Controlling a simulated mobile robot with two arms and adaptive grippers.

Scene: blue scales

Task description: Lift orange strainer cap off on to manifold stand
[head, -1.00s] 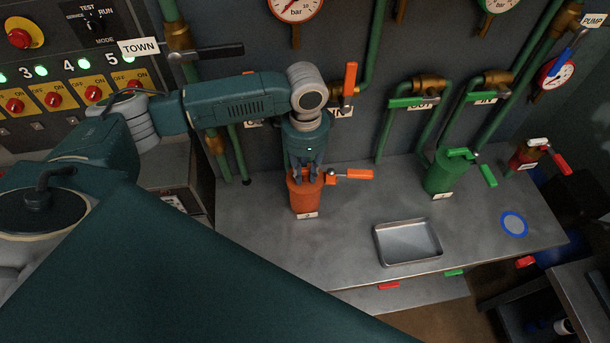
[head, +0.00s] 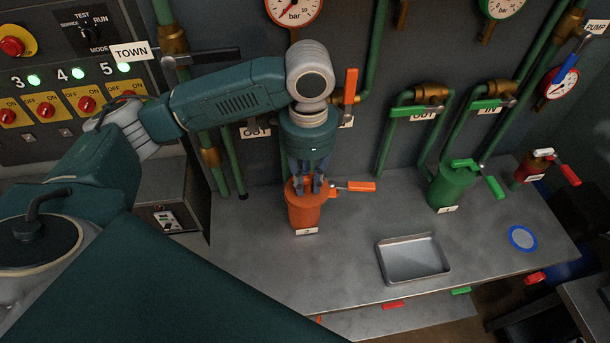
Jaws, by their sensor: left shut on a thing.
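The orange strainer (head: 303,215) stands upright on the grey manifold stand (head: 345,222), with a white label at its foot. My left gripper (head: 304,188) points straight down at its top, fingers shut on the orange cap (head: 291,190). The fingers and wrist partly hide the cap, and I cannot see a clear gap between cap and body. An orange-handled lever (head: 355,187) sticks out to the right of the strainer top. My right gripper is not in view.
A shallow metal tray (head: 413,260) lies on the stand to the right. A green strainer (head: 450,187) and a blue ring (head: 522,238) are farther right. Pipes and an upright orange valve handle (head: 350,87) stand close behind my left wrist. The stand between strainer and tray is clear.

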